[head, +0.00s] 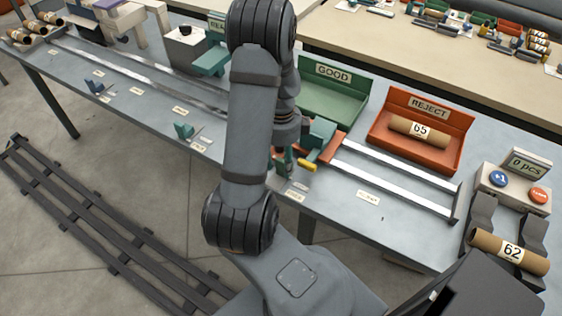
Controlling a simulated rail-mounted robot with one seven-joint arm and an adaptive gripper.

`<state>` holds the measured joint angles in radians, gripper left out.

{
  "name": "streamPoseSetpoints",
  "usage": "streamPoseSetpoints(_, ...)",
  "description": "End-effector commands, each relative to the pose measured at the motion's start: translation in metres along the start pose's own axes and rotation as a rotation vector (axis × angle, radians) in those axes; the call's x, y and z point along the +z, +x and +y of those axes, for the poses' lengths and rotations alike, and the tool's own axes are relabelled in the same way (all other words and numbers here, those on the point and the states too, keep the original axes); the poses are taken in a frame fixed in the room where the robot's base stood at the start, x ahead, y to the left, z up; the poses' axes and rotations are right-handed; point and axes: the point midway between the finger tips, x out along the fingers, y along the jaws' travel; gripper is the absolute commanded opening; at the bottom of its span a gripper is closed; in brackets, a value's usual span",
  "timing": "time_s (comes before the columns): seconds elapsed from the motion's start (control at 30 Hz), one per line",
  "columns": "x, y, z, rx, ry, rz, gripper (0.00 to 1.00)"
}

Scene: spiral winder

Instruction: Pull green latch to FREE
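A green block-like part (318,140) stands on the bench just right of my wrist, above an orange-red piece and a small yellow piece (306,165). More green (284,160) shows low beside my arm; I cannot tell which of these parts is the green latch. A separate small green piece (183,130) stands at the bench's front edge further left. My forearm and wrist come down in front of the mechanism. My gripper is at the wrist's lower end by the green parts, largely hidden, so its fingers and any contact cannot be made out. The FREE label is not readable.
A green GOOD tray (333,103) and an orange REJECT tray (377,137) holding tube 65 (420,131) stand behind. Two rails (395,172) run right. Tube 62 (508,252) rests in a dark cradle near the counter box (512,190). A blue piece (96,86) stands left.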

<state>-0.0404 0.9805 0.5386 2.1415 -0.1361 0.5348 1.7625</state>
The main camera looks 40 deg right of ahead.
Motion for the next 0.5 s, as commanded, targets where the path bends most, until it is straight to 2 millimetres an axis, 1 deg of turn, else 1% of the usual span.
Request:
streamPoseSetpoints(0.27,0.0,0.0011,-0.0001,-0.001,0.0,0.0,0.39)
streamPoseSetpoints(0.5,-0.0001,0.001,-0.0001,0.0,0.0,0.0,0.25)
